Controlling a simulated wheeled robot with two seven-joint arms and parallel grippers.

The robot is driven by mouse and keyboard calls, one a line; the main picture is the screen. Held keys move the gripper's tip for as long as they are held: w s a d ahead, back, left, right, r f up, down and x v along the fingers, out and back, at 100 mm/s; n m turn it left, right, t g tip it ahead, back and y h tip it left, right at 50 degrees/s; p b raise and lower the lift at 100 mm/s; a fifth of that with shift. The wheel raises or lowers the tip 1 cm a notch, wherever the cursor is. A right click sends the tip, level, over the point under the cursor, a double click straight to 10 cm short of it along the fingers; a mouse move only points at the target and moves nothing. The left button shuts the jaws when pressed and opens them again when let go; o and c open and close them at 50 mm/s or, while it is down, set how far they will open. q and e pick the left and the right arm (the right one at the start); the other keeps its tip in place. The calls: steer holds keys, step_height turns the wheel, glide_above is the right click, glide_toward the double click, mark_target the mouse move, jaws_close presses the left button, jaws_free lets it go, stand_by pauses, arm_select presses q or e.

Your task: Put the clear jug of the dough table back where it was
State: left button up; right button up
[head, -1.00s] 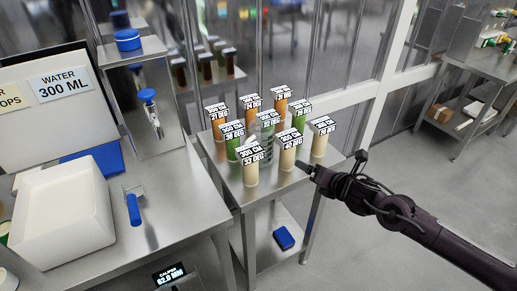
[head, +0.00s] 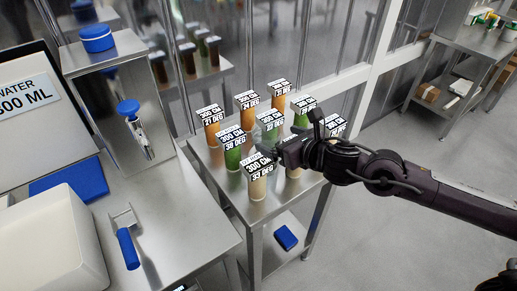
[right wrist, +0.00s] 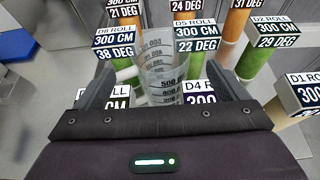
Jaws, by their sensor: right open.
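The clear jug (right wrist: 163,82) with dark measuring marks stands among the labelled dough rolls on the small steel table (head: 205,155). In the head view the jug (head: 270,124) is partly hidden by roll labels and my gripper. My right gripper (head: 281,152) is open and reaches in over the table from the right. In the right wrist view its fingers (right wrist: 163,95) appear on either side of the jug, with nothing gripped. I cannot tell whether a finger touches it. My left gripper is not in view.
Several orange, green and pale rolls with label blocks crowd around the jug, including a pale front roll (head: 258,187) and a green roll (head: 232,157). A blue box (head: 285,237) lies on the lower shelf. A steel counter (head: 175,200) with a blue-handled scraper (head: 128,247) stands left.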

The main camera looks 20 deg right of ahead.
mark_target(259, 129)
steer(key=x, duration=0.2)
steer(key=p+x, duration=0.1)
steer(key=x, duration=0.1)
steer(key=p+x, duration=0.1)
steer(key=shift+w+a+r, duration=0.1)
steer(key=shift+w+a, duration=0.05)
steer(key=shift+w, duration=0.35)
steer(key=shift+w+a+p, duration=0.1)
steer(key=shift+w+p, duration=0.15)
steer(key=shift+p, duration=0.05)
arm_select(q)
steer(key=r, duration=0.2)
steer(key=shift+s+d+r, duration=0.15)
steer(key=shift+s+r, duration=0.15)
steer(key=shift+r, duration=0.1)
arm_select(e)
steer(key=c, duration=0.7)
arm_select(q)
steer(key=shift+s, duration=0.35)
arm_select(e)
steer(key=c, duration=0.8)
